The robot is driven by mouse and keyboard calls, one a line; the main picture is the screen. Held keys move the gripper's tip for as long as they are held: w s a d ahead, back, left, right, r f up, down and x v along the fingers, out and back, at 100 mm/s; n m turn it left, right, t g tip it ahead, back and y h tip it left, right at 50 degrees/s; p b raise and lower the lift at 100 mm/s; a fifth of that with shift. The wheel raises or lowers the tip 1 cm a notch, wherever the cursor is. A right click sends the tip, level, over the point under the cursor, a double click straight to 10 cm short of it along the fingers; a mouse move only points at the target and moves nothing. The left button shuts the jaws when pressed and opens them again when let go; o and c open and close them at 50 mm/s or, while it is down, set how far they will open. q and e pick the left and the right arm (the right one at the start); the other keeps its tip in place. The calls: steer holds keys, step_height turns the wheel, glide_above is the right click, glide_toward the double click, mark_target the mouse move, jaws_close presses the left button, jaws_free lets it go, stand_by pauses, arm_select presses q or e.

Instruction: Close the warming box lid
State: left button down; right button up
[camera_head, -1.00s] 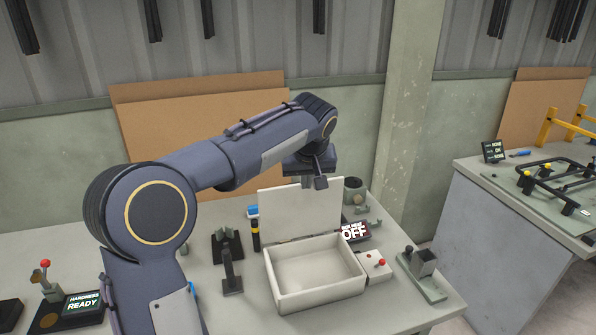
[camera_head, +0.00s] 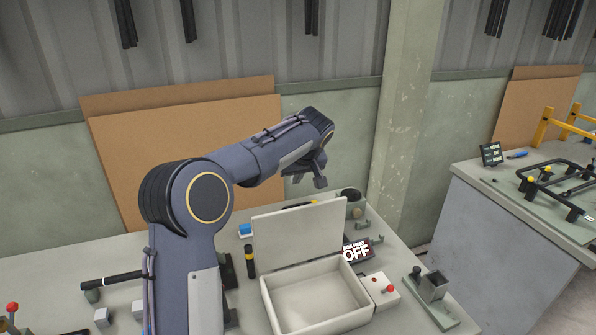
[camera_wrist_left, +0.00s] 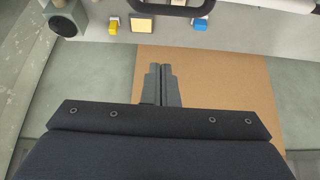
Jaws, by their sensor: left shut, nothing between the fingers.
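The warming box (camera_head: 322,318) is a white open-topped box on the grey table. Its white lid (camera_head: 298,236) stands open, raised at the back edge and leaning slightly back. My left gripper (camera_head: 318,183) is above and apparently behind the lid's top right corner, pointing down and partly hidden by its own wrist. In the left wrist view the two fingers (camera_wrist_left: 160,70) are together with nothing between them. I see no contact with the lid. My right gripper is not in view.
A display (camera_head: 357,250) reading OFF and a red-button control box (camera_head: 380,288) stand right of the warming box. A metal holder (camera_head: 432,287) stands farther right. A brown board (camera_head: 190,150) leans on the wall.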

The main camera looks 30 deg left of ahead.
arm_select(q)
steer(key=p+x, duration=0.2)
steer(key=x, duration=0.4)
steer(key=s+d, duration=0.2)
steer(key=d, duration=0.1)
steer(key=shift+s+f, duration=0.2)
steer(key=shift+s, duration=0.2)
